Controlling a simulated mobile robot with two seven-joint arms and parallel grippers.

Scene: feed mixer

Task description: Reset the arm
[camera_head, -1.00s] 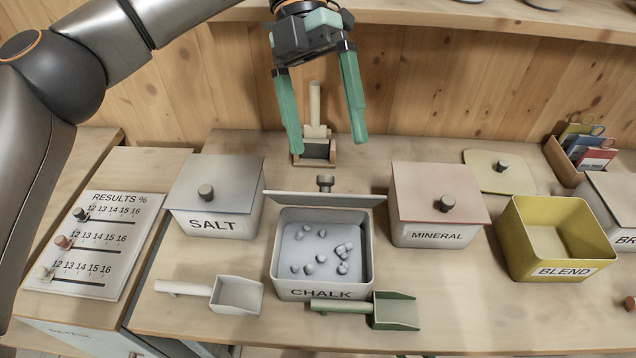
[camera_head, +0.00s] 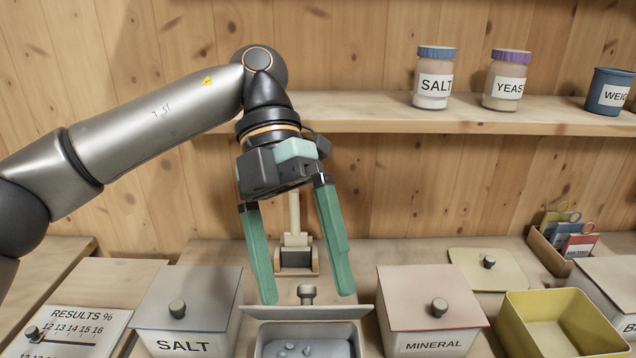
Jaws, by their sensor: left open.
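My left gripper (camera_head: 311,297) comes in from the left. In the picture the fingertips lie just above the open chalk bin (camera_head: 310,341), which holds grey lumps and is cut off by the lower edge. A scoop with an upright pale handle (camera_head: 295,213) stands in a wooden holder behind the fingers. My right gripper does not show.
The lidded salt bin (camera_head: 187,310) and lidded mineral bin (camera_head: 430,308) flank the chalk bin. The yellow blend bin (camera_head: 562,325) is open at right, its lid (camera_head: 490,268) flat behind it. A wall shelf (camera_head: 450,124) carries jars. The results board (camera_head: 75,322) lies at left.

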